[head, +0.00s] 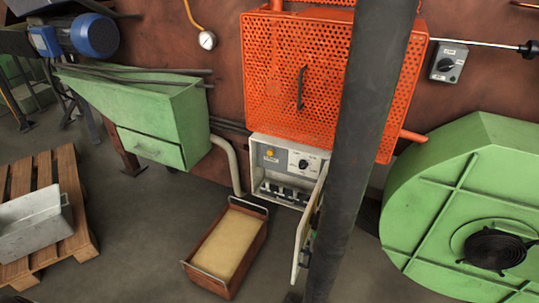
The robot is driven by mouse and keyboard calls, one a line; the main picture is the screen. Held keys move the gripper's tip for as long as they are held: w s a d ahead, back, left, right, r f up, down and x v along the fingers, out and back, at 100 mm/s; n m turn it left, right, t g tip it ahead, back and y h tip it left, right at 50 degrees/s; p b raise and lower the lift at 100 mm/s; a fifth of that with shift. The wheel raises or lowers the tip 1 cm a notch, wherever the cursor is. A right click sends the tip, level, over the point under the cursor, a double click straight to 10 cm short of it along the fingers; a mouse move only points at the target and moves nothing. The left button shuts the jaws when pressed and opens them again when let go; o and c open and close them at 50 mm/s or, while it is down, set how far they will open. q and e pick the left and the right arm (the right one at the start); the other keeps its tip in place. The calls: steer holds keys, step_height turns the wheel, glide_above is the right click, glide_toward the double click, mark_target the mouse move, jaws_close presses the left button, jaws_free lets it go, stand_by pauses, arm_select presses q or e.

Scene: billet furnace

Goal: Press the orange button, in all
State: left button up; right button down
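A small orange button (270,154) sits on the upper left of the front panel of a grey control box (255,170), below the orange perforated cage. A black rotary knob (303,164) is to its right on the same panel. The box's narrow door (303,230) stands open toward me on the right, and dark parts show in the lower opening. I cannot tell whether the button is pressed. Neither of my grippers shows in the head view.
A thick dark post (360,150) stands just right of the box. A sand-filled tray (228,248) lies on the floor in front of it. A green hopper (150,110) is left, a large green round housing (440,200) right, and a pallet (75,215) far left.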

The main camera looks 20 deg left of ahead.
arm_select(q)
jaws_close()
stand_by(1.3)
